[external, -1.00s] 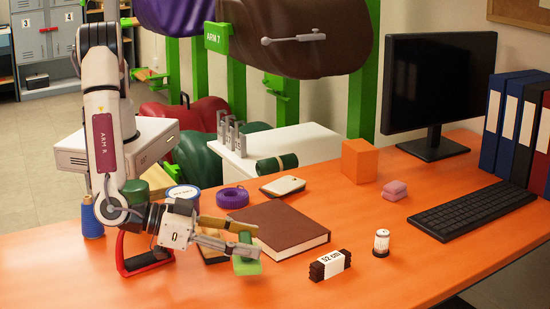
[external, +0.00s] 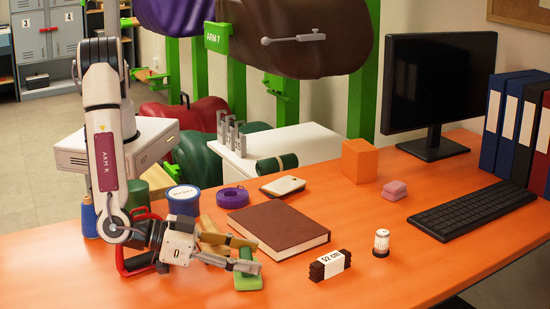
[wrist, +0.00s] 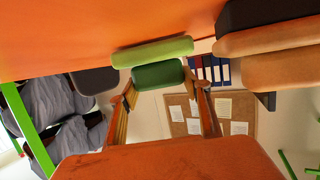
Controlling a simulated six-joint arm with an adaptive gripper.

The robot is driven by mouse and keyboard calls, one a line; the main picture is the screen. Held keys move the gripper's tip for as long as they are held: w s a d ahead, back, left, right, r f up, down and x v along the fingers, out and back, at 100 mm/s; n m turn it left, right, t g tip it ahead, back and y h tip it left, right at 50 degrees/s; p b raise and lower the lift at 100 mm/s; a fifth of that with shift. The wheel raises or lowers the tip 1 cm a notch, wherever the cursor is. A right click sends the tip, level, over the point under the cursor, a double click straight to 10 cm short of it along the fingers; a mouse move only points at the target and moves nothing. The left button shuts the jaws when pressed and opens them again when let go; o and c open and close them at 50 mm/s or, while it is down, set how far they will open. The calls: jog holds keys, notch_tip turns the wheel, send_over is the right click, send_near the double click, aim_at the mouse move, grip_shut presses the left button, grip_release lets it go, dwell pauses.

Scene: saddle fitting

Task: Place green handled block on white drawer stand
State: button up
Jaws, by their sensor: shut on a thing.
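The green handled block is a light green slab (external: 247,281) with a darker green handle (external: 245,253). It is at the front of the orange desk in the external view. My gripper (external: 241,256) is shut on the handle, one finger on each side. In the wrist view the slab (wrist: 152,52) and handle (wrist: 158,75) show between the finger ends. I cannot tell whether the slab touches the desk. A white stand (external: 285,147) behind the desk bears grey brackets and a green roll.
A brown book (external: 277,227) lies right of my gripper. A red-handled object (external: 128,262), a blue-and-white tin (external: 183,197) and a purple tape roll (external: 232,197) are close by. A labelled dark bundle (external: 330,265) lies to the right. The desk's front left is clear.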

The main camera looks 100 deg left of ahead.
aim_at(243, 255)
jog(key=shift+f, duration=0.1)
jog(key=o, duration=1.1)
jog(key=v, duration=0.5)
jog(key=shift+w, duration=0.15)
jog(key=shift+r, duration=3.6)
